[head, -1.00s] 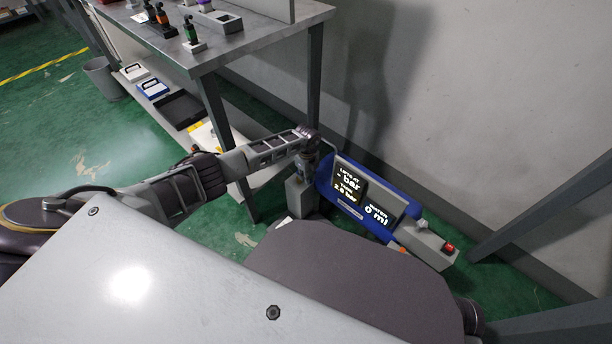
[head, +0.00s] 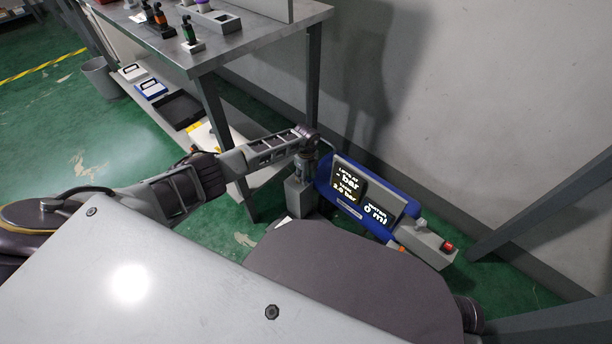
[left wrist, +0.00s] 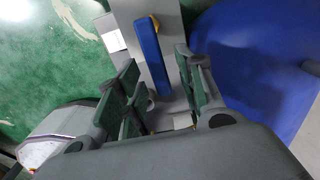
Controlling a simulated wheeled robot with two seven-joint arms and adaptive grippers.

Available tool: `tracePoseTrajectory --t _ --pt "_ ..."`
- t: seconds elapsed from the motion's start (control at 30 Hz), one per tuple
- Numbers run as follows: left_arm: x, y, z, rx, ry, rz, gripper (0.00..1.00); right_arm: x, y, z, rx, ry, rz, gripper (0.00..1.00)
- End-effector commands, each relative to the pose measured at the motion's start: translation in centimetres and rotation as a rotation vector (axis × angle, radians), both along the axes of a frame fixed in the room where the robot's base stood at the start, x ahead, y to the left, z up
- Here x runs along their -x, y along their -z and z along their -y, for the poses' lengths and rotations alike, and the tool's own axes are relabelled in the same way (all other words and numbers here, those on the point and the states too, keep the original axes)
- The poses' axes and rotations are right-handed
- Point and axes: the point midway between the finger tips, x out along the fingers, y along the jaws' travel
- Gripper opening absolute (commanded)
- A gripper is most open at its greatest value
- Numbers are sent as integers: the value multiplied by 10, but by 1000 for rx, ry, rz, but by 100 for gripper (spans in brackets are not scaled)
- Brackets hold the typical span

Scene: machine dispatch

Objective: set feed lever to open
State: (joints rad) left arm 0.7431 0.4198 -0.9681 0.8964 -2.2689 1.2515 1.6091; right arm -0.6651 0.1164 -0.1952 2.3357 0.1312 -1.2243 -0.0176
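The feed lever (left wrist: 148,55) appears as a blue bar on a grey housing (left wrist: 178,20) in the left wrist view. My left gripper (left wrist: 157,72) is open, with one green-padded finger on each side of the lever. I cannot tell whether either finger touches it. In the head view my left gripper (head: 303,176) is small and partly hidden by its own wrist, above a grey block (head: 299,198) beside the blue machine (head: 408,207). The lever cannot be made out there. My right gripper is not in view.
The machine has a lit display (head: 348,183) and a grey box with a red button (head: 447,246) at its right end. A metal table (head: 255,38) with small items stands behind my left arm. A wall is behind the machine. Green floor is open at the left.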

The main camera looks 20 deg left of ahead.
Motion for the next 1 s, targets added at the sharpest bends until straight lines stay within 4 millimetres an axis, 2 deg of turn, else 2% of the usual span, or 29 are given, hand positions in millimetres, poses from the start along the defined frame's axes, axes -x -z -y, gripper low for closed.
tracePoseTrajectory --t 0.27,0.47,1.0 --pt "0 -10 -1 -1 0 0 38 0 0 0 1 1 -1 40" --pt "0 -27 -1 -1 0 1 38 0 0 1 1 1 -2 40" --pt "0 -89 -1 -1 0 1 38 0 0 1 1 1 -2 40"
